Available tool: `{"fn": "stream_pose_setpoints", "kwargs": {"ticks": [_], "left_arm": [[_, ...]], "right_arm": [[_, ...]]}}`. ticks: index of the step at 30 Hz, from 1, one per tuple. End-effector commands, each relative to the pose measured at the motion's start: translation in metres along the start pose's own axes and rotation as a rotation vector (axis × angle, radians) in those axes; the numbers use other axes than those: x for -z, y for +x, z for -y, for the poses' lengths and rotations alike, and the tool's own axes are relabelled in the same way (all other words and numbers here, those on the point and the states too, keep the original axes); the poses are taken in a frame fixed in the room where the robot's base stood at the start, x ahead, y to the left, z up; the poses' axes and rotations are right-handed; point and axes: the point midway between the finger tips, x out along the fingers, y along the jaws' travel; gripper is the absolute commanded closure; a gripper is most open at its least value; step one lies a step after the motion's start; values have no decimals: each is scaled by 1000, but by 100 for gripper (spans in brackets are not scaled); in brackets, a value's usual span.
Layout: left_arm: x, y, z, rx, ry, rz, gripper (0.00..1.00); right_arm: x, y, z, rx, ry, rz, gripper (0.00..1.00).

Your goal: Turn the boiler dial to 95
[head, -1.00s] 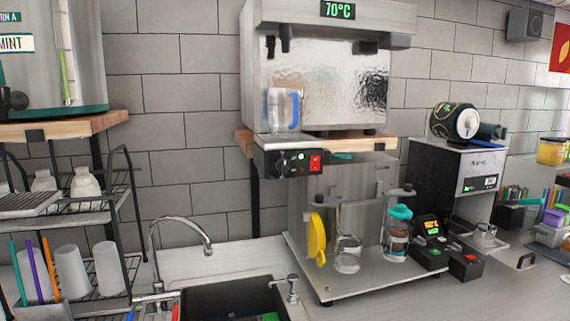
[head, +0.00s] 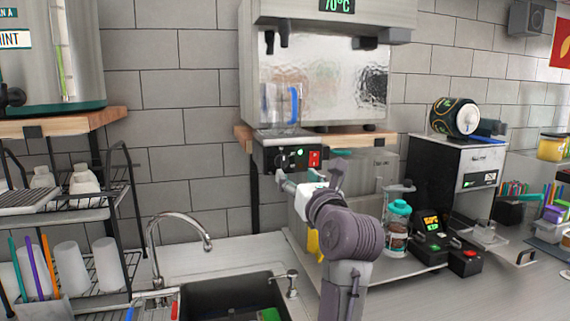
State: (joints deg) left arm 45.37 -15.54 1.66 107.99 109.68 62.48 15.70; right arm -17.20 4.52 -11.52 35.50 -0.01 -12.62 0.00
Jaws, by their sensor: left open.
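The boiler (head: 338,32) is a large metal box on a wooden shelf, and its green display (head: 337,5) reads 70°C, partly cut by the top edge. Its control box (head: 266,157) hangs below, with a small dark dial (head: 283,161), a green light and a red switch (head: 314,159). My left gripper (head: 281,178) is just below the dial, open and small in view. I cannot tell whether it touches the control box. My right gripper is not in view.
A blue-handled clear jug (head: 283,105) stands on the boiler's ledge. Below are a sink (head: 222,300) with a tap (head: 180,222), and a teal-lidded jar (head: 397,226). A cup rack (head: 113,220) stands left; a grinder (head: 461,165) stands right.

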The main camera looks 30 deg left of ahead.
Motion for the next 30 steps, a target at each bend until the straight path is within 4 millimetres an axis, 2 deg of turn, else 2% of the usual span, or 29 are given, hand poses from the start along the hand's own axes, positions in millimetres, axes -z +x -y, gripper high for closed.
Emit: {"fn": "stream_pose_setpoints", "kwargs": {"ticks": [3, 8, 21, 25, 30], "left_arm": [[2, 0, 10, 35, -57, -84, 39], [3, 12, 13, 43, -67, -109, 39], [10, 101, 16, 41, -61, -106, 39], [13, 120, 17, 41, -63, -106, 39], [17, 134, 18, 42, -65, -105, 39]], "right_arm": [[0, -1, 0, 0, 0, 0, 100], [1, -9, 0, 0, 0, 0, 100], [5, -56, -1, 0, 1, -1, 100], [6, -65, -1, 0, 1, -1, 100], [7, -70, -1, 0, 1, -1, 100]]}}
